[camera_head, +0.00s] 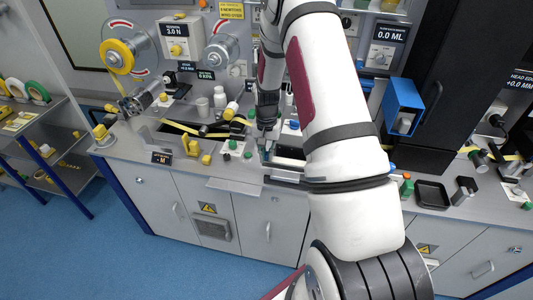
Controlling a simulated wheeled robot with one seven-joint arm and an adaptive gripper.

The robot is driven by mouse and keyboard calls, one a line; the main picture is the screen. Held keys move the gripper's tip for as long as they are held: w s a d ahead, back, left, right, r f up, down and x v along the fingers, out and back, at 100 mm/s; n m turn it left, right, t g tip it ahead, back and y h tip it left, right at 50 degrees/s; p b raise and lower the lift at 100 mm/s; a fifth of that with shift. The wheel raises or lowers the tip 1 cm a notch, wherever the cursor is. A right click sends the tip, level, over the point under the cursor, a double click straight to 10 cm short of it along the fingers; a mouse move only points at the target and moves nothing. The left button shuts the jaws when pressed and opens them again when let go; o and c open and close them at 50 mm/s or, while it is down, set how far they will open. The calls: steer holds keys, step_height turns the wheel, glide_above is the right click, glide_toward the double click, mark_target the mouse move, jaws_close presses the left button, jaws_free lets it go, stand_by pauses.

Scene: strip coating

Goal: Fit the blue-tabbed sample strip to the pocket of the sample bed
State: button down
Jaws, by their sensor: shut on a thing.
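My gripper (265,148) points down over the middle of the bench, to the left of my white arm. It is shut on a thin thing, of which only a small blue-green bit shows at the fingertips. I take this to be the blue-tabbed sample strip, but most of it is too small or hidden to make out. A dark, recessed unit with a pale metal front edge (284,179) lies just right of and below the fingertips, and looks like the sample bed. Its pocket cannot be made out, and my arm hides its right side. I cannot tell whether the strip touches it.
Yellow blocks (192,146) and small green-capped items (232,144) stand left of the gripper. Yellow and silver reels (117,57) hang at the back left. A blue box (403,104), a tall black cabinet (462,75) and a black tray (432,194) are on the right.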

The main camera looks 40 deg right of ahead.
steer(key=shift+f, duration=0.2)
steer(key=shift+f, duration=0.7)
steer(key=c, duration=1.6)
jaws_free()
steer(key=shift+r, duration=0.15)
steer(key=shift+r, duration=1.35)
steer(key=shift+r, duration=0.15)
